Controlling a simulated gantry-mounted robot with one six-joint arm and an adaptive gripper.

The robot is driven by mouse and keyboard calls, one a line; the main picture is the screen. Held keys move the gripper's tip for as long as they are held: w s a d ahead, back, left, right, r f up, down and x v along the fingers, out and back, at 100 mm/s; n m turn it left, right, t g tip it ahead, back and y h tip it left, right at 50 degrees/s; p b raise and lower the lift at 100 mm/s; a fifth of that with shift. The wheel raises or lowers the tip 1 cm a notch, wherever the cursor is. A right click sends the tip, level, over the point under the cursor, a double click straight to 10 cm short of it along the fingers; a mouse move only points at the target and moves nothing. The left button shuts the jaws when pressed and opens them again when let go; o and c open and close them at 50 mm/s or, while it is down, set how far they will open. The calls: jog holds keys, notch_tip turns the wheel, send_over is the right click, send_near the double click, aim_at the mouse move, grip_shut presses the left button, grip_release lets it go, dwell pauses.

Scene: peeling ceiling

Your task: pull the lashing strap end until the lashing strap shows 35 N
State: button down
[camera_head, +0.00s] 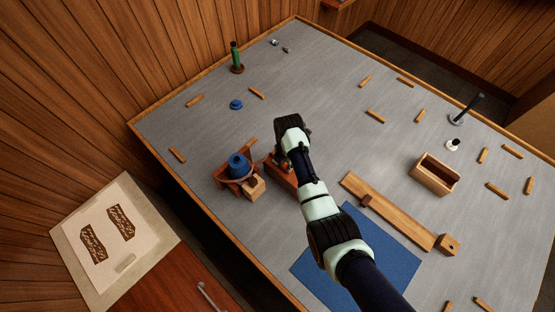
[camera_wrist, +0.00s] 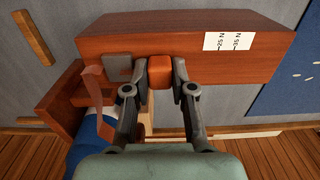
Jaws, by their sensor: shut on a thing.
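My gripper (camera_head: 279,160) is at the red-brown wooden block (camera_head: 280,178) near the table's middle. In the wrist view, my gripper (camera_wrist: 162,84) is shut on an orange piece, apparently the strap end (camera_wrist: 161,70), at the block's near face. A grey buckle (camera_wrist: 118,67) sits to its left. A brown strap (camera_wrist: 97,95) curves down at the left, beside a blue object (camera_wrist: 88,145). In the head view, the blue object (camera_head: 238,163) sits in a wooden cradle (camera_head: 225,181). A white label (camera_wrist: 234,41) on the block has marks reading 25 N and 35 N; no pointer is clear.
A pale wooden block (camera_head: 255,187) stands next to the cradle. A blue mat (camera_head: 382,262), a long wooden board (camera_head: 395,214) and an open wooden box (camera_head: 434,176) lie to the right. Several small wooden sticks are scattered. The table's back middle is mostly free.

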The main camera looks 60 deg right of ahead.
jog(key=shift+s, duration=0.1)
jog(key=shift+s+a+r+p, duration=0.1)
jog(key=shift+s+a+p, duration=0.2)
jog(key=shift+s+p, duration=0.75)
jog(key=shift+s+a+p, duration=0.3)
jog(key=shift+s+p, duration=0.4)
jog(key=shift+p, duration=0.5)
jog(key=shift+s+a, duration=0.1)
jog(key=shift+s, duration=0.1)
jog(key=shift+s+a+p, duration=0.25)
jog(key=shift+s+p, duration=0.6)
jog(key=shift+s+a+p, duration=0.25)
jog(key=shift+s+p, duration=0.55)
jog(key=shift+p, duration=0.05)
jog(key=shift+c, duration=0.4)
grip_release()
